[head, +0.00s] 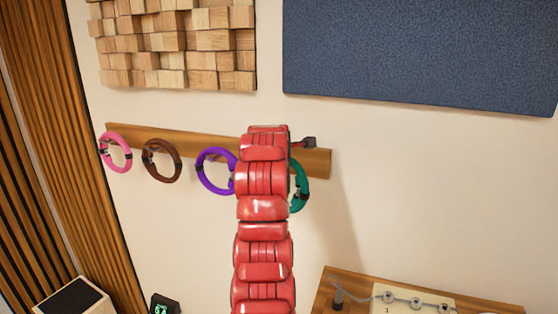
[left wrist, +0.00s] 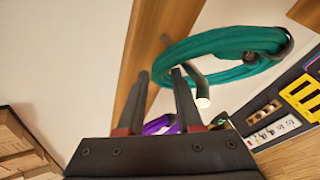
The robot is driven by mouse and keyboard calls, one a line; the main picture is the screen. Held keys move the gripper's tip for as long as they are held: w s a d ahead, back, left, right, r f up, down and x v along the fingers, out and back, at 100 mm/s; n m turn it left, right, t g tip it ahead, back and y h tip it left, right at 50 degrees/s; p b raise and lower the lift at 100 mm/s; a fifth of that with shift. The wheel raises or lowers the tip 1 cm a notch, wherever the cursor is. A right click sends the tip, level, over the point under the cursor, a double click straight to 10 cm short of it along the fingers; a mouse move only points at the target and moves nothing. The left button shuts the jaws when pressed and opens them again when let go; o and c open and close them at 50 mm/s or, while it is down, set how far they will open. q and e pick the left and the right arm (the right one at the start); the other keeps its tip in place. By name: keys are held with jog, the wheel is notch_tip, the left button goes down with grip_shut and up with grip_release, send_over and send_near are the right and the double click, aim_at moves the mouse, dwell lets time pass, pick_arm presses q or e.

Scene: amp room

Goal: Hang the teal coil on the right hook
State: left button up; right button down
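The teal coil (head: 301,190) is at the wall rail (head: 322,162), right of the purple coil, partly hidden behind my red arm. In the left wrist view the teal coil (left wrist: 215,45) is a bundled ring around a hook (left wrist: 202,98) with a bright end. My left gripper (left wrist: 160,72) is close to the rail, beside the coil. In the head view my arm hides most of this gripper. A small dark part (head: 307,142) juts out right of the arm; I cannot tell what it is. My right gripper is out of view.
Pink (head: 116,153), brown (head: 162,161) and purple (head: 214,171) coils hang along the rail to the left. Wood blocks (head: 180,42) and a blue panel (head: 420,50) are above. A wooden desk (head: 345,283) stands lower right. The wall right of the rail is bare.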

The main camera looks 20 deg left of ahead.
pick_arm(q)
jog(key=shift+o, duration=1.4)
jog(key=shift+f, duration=0.1)
jog(key=shift+f, duration=0.15)
